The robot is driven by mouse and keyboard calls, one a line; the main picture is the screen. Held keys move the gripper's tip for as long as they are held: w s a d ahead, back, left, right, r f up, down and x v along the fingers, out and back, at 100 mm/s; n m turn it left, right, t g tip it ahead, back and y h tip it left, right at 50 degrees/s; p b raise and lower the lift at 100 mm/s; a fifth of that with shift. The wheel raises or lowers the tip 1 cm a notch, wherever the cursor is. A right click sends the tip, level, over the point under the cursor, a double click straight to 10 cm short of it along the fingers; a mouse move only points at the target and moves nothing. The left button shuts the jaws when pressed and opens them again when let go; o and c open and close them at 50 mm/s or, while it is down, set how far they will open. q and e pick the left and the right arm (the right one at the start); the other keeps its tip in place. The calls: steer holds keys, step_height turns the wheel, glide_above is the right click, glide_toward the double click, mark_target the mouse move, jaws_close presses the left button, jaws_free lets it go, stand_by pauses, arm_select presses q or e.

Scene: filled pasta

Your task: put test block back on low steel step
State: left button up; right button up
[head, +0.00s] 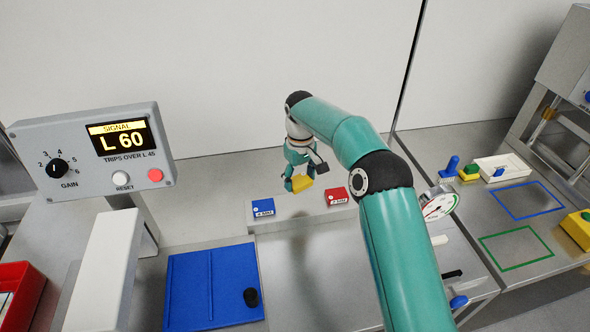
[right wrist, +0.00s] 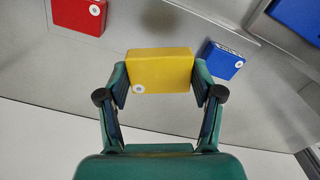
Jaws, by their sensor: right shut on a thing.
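The yellow test block (head: 302,183) is between the fingers of my right gripper (head: 299,180), which is shut on it. In the right wrist view the yellow block (right wrist: 160,70) sits squarely between both fingertips (right wrist: 160,82), with a white dot on its face. In the head view it appears over the low steel step (head: 300,212), between a blue block (head: 263,207) and a red block (head: 338,196) that rest on the step. I cannot tell whether the yellow block touches the step. My left gripper is not in view.
A grey signal unit (head: 90,150) reading L 60 stands at left, by a white block-shaped housing (head: 105,270). At right are blue and green outlines (head: 515,245), a white tray (head: 500,168) and a dial gauge (head: 437,205).

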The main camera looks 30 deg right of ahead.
mark_target(301, 204)
steer(key=shift+s+d+f, duration=0.15)
steer(key=shift+s+f, duration=0.05)
steer(key=shift+f, duration=0.45)
step_height(301, 204, down, 3)
steer(key=b, duration=0.3)
steer(key=shift+w, duration=0.1)
step_height(301, 204, down, 2)
steer(key=shift+f+b, duration=0.1)
steer(key=shift+b, duration=0.85)
steer(key=shift+f, duration=0.55)
steer(key=o, duration=1.3)
